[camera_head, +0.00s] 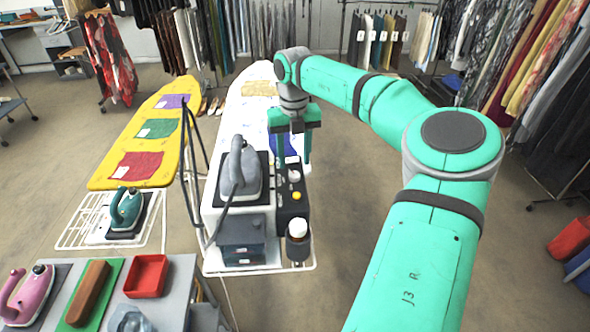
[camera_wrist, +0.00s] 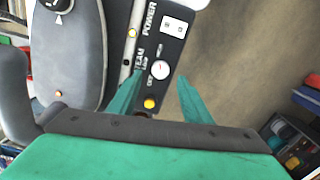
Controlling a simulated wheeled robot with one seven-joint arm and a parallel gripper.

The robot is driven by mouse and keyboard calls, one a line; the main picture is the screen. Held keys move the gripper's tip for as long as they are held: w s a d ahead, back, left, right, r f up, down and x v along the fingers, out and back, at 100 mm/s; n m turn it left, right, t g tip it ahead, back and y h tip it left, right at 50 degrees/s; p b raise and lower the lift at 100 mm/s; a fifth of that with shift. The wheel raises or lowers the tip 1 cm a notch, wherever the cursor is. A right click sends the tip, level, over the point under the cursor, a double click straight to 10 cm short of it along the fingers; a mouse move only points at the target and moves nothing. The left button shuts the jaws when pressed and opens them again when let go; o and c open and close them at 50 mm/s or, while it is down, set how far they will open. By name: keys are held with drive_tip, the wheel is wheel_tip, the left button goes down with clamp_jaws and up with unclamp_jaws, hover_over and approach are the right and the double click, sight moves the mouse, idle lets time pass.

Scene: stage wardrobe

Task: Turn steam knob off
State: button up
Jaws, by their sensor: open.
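The steam knob (camera_wrist: 160,69) is a small white dial with a red mark, on the black control panel (camera_wrist: 152,52) beside lettering that reads partly as STEAM. It also shows in the head view as a pale knob (camera_head: 293,175) on the steam station's right side. The red mark's exact setting is too small to read. My gripper (camera_wrist: 157,82) is open, with its two green fingers apart and nothing between them. In the wrist view the knob appears just beyond and between the fingertips. In the head view my gripper (camera_head: 294,161) hangs above the panel, pointing down.
A grey iron (camera_head: 240,168) rests on the station left of the panel. The panel also has a white POWER switch (camera_wrist: 173,27) and a yellow button (camera_wrist: 150,103). A white-capped bottle (camera_head: 297,229) stands in front.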

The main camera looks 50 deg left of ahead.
sight(294, 174)
drive_tip(key=shift+f, duration=2.45)
drive_tip(key=c, duration=1.1)
